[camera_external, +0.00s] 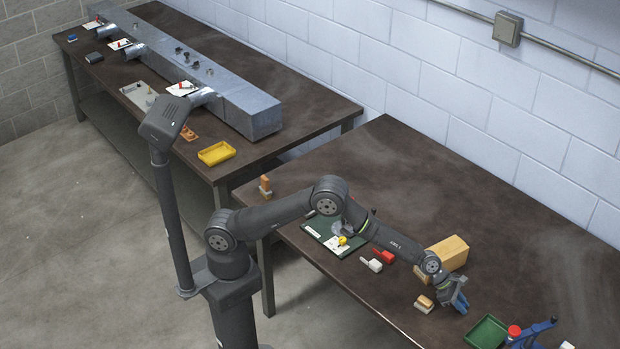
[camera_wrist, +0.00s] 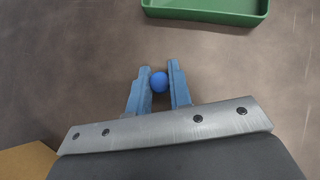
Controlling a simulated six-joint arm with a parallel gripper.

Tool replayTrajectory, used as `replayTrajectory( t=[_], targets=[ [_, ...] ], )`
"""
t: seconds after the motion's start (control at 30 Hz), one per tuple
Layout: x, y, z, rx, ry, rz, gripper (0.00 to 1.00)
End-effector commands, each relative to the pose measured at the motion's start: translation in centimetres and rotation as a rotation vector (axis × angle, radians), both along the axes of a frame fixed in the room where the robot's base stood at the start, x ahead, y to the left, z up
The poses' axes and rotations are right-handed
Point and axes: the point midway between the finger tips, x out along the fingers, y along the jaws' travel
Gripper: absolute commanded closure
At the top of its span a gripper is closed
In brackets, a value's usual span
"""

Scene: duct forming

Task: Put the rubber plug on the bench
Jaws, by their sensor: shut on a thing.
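A small round blue thing, which I take for the rubber plug (camera_wrist: 159,82), sits between the two blue fingers of my gripper (camera_wrist: 157,85) in the wrist view. The gripper is shut on it. In the external view my gripper (camera_external: 455,297) is over the near bench (camera_external: 530,262), at its right part, and the plug cannot be made out there. The bare brown bench top also shows below the fingers in the wrist view (camera_wrist: 70,65). I cannot tell how large the gap between plug and bench is.
A green tray (camera_external: 487,332) lies to the right of my gripper, ahead of the fingers in the wrist view (camera_wrist: 205,12). A cardboard-coloured box (camera_external: 447,252) stands behind my gripper. A wood-handled brush (camera_external: 424,303) lies to its left. A blue tool (camera_external: 530,334) stands beyond the tray.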

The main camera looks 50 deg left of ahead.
Motion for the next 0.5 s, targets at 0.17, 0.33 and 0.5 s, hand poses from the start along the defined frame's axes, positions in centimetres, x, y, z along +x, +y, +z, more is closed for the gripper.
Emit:
replayTrajectory(
  t=[0.17,0.33,0.5],
  targets=[
    [0.0,0.0,1.0,-0.002,-0.001,0.000,1.00],
    [0.0,-0.1,3.7,-0.003,-0.003,-0.001,1.00],
    [-3.4,-0.3,6.1,-0.001,-0.001,-0.006,1.00]
  ],
)
